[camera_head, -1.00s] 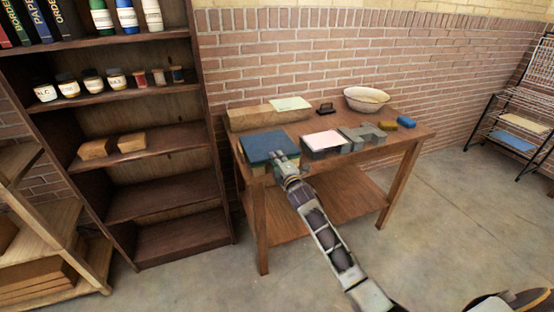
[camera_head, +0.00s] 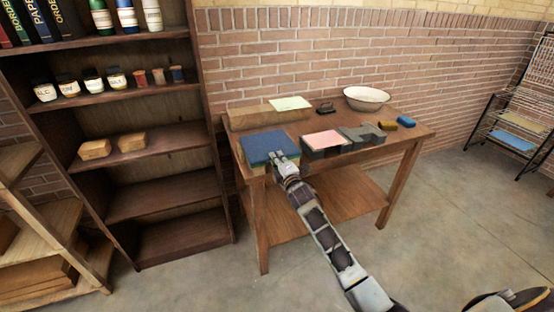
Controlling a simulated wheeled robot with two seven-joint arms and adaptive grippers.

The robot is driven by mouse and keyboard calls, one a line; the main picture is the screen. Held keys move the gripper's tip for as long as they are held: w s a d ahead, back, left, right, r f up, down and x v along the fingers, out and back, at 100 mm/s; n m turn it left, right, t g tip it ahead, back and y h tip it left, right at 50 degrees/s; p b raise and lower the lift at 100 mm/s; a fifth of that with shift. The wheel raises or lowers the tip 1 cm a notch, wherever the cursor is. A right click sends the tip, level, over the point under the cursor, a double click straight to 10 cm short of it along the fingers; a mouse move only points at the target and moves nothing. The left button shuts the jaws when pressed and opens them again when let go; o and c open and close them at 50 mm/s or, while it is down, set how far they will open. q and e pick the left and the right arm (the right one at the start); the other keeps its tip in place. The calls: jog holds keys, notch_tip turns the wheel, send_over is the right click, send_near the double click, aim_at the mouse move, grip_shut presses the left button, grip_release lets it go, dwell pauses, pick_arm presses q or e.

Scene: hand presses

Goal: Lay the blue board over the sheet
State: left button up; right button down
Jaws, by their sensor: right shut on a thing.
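The blue board (camera_head: 265,147) lies flat on a stack at the front left of the wooden table. My right gripper (camera_head: 279,157) is at the board's near right edge and is shut on it. A pink sheet (camera_head: 324,138) lies on a grey block (camera_head: 318,151) to the right of the board, apart from it. A pale green sheet (camera_head: 291,103) lies on a long wooden block (camera_head: 250,118) at the back of the table. My left gripper is not in view.
On the wooden table (camera_head: 310,173) a grey stepped block (camera_head: 362,136) stands right of the pink sheet. A white bowl (camera_head: 367,98), a small dark tool (camera_head: 325,107), a yellow block (camera_head: 387,125) and a blue block (camera_head: 406,122) lie further right and back. A bookcase (camera_head: 160,207) stands at left.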

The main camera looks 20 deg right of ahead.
jog(key=c, duration=1.5)
grip_release()
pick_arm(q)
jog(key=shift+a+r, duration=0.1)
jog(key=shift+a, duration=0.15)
pick_arm(e)
jog(key=shift+o, duration=0.3)
jog(key=shift+f, duration=0.1)
